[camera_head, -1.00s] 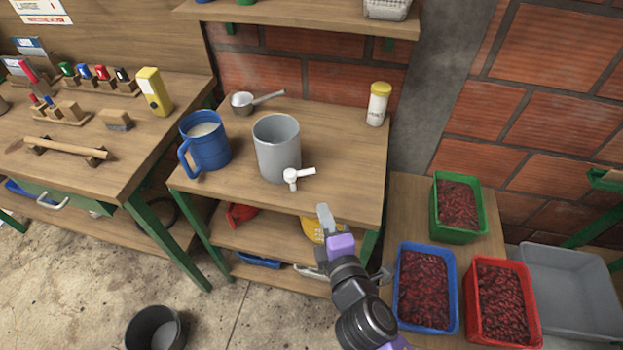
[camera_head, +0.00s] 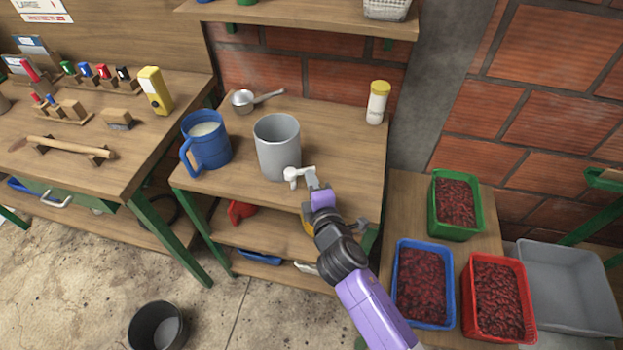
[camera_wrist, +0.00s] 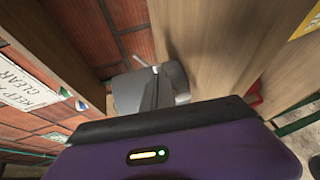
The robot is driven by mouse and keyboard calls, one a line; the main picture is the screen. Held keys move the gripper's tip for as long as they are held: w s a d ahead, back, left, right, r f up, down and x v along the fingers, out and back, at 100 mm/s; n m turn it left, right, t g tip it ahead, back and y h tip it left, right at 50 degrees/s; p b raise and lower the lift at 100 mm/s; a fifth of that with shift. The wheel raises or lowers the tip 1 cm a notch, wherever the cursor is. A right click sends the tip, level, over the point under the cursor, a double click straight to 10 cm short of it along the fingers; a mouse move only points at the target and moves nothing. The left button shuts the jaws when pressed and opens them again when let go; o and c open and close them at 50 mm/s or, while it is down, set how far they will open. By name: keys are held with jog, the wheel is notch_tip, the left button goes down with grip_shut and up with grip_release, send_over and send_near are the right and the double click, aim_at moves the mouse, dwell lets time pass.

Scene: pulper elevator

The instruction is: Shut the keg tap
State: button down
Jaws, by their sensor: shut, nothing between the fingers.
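The keg is a grey cylinder (camera_head: 277,146) standing on the middle wooden table. Its white tap (camera_head: 294,176) sticks out low at the front, with its lever pointing right in the head view. My gripper (camera_head: 314,184) is shut and empty, with its tips at or just beside the right end of the lever. I cannot tell whether they touch. In the wrist view the keg (camera_wrist: 145,92) lies beyond the purple body of my gripper. My gripper's body hides the lower part of that view, and the tap is not clear there.
A blue mug (camera_head: 207,141) of pale liquid stands left of the keg, with a metal scoop (camera_head: 243,101) behind. A yellow-capped jar (camera_head: 377,104) stands at the back right. Blue (camera_head: 398,310), red and green crates of red fruit lie to the right. The tabletop right of the keg is clear.

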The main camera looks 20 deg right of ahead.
jog(key=shift+w+d, duration=0.25)
jog(key=shift+w, duration=0.2)
jog(key=shift+w+d, duration=0.2)
jog(key=shift+w, duration=0.25)
jog(key=shift+f, duration=0.1)
jog(key=shift+s, duration=0.15)
dwell(0.7)
